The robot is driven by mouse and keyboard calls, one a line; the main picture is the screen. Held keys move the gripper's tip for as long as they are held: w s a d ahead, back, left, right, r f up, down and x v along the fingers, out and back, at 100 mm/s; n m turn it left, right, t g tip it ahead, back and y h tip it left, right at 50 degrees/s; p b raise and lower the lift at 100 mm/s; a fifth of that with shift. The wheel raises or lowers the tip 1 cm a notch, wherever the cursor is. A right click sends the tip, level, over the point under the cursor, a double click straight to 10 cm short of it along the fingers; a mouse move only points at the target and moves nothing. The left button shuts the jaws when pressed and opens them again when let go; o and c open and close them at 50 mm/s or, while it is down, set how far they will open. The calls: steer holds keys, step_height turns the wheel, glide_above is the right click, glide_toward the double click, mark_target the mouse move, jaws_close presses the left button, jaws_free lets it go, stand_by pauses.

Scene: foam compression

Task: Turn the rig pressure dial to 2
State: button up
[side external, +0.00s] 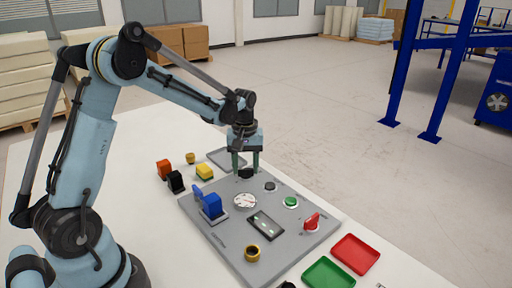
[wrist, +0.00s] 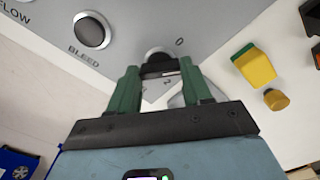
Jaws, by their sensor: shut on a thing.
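The black pressure dial (side external: 246,173) sits at the far corner of the grey rig panel (side external: 225,235). My gripper (side external: 246,167) points down over it, with one green finger on each side of the knob. In the wrist view the dark knob (wrist: 158,66) lies between the fingertips of my gripper (wrist: 160,76), which is shut on it. A "0" mark (wrist: 179,42) shows beside the dial, and a mark that looks like "2" (wrist: 168,80) shows just below the knob. The fingers partly hide the dial, so its exact setting is unclear.
The panel also carries a blue lever block (side external: 211,206), a white gauge (side external: 245,201), a green button (side external: 290,202) and a red switch (side external: 311,222). A yellow block (side external: 204,172) and other small blocks stand left of it. Red (side external: 356,254) and green (side external: 328,274) trays lie at right.

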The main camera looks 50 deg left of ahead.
mark_target(246, 169)
steer(key=m, duration=0.4)
steer(key=shift+m, duration=0.3)
steer(key=m, duration=0.3)
steer(key=shift+m, duration=0.4)
steer(key=m, duration=0.4)
steer(key=shift+m, duration=1.8)
steer(key=o, duration=1.1)
steer(key=shift+c, duration=0.2)
step_height(246, 169, up, 12)
